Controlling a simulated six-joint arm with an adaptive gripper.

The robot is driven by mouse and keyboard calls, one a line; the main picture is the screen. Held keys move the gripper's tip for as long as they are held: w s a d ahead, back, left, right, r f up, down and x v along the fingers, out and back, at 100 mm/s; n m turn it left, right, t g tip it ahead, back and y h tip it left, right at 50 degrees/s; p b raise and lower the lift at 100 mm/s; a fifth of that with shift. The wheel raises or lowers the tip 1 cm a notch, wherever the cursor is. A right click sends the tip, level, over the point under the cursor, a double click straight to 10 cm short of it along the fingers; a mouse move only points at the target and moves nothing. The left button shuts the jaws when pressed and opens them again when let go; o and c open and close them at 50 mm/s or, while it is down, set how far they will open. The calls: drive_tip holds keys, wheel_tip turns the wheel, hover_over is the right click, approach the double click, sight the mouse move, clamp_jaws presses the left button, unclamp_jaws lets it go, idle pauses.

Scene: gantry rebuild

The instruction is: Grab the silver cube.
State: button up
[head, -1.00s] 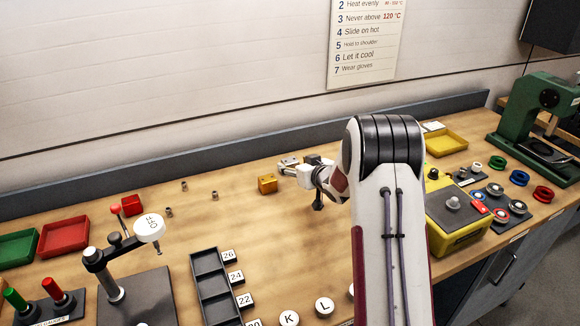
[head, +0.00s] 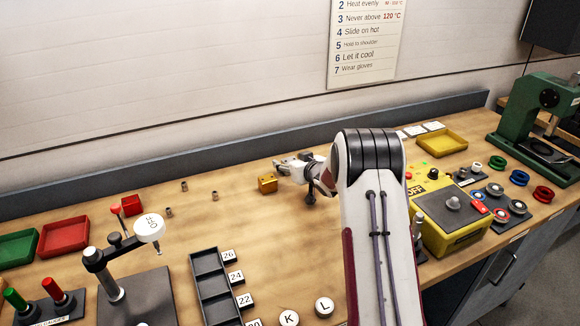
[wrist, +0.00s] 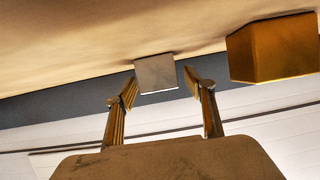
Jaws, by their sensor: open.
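The silver cube (wrist: 155,72) shows in the wrist view as a pale grey block on the table, just beyond and between the fingertips. My gripper (wrist: 160,84) is open, its two fingers pointing toward the cube. I cannot tell whether either finger touches it. A larger golden block (wrist: 274,48) lies to the right of the fingers in that view. In the head view the golden block (head: 267,184) is just left of and below my gripper (head: 281,168). There I cannot clearly pick out the silver cube from the gripper.
A grey ledge (head: 240,150) runs along the back of the bench. Several small metal nuts (head: 184,186) lie to the left. A black slotted tray (head: 211,285) is in front, and a yellow control box (head: 455,240) stands to the right of my arm. The wood between is mostly clear.

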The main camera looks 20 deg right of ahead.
sight(290, 160)
drive_tip(key=shift+c, duration=0.3)
drive_tip(key=c, duration=1.3)
drive_tip(key=shift+r, duration=0.15)
drive_tip(key=shift+r, duration=4.9)
